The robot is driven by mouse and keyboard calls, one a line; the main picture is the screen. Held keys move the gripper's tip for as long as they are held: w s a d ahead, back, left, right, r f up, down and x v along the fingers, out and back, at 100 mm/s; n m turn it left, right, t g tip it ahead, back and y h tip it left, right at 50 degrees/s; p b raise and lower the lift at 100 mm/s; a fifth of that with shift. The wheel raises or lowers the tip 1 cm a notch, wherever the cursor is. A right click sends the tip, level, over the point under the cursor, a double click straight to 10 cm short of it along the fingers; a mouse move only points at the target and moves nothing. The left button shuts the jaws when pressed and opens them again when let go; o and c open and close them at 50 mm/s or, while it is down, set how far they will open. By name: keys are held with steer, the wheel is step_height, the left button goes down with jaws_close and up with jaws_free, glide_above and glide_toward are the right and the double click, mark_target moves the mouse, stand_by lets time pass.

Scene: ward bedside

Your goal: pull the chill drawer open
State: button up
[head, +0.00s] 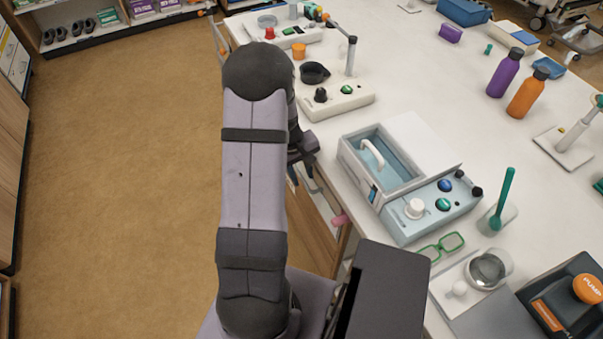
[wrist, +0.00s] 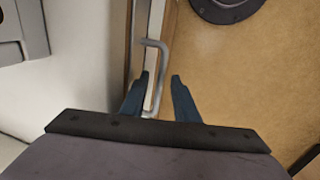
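A grey bar handle (wrist: 163,65) stands out from a front with a wooden edge (wrist: 140,25) at the table's side in the wrist view. My gripper (wrist: 160,85) is open, with the handle between its two blue fingers, closer to the left finger. I see no clear contact. In the head view my gripper (head: 303,155) is at the table's left edge, partly hidden by my arm. A wooden front (head: 315,215) shows below it, mostly hidden. I cannot read any label that marks the chill drawer.
A pale blue unit (head: 405,185) with an open bin, a white handle and knobs stands on the table right of my gripper. A cream knob panel (head: 335,100) is behind it. A pink item (head: 340,220) sticks out at the table edge. The floor (head: 130,180) left is clear.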

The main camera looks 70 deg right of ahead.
jaws_close()
steer(key=w+a+b, duration=0.3)
steer(key=w+a, duration=1.2)
stand_by(0.4)
jaws_free()
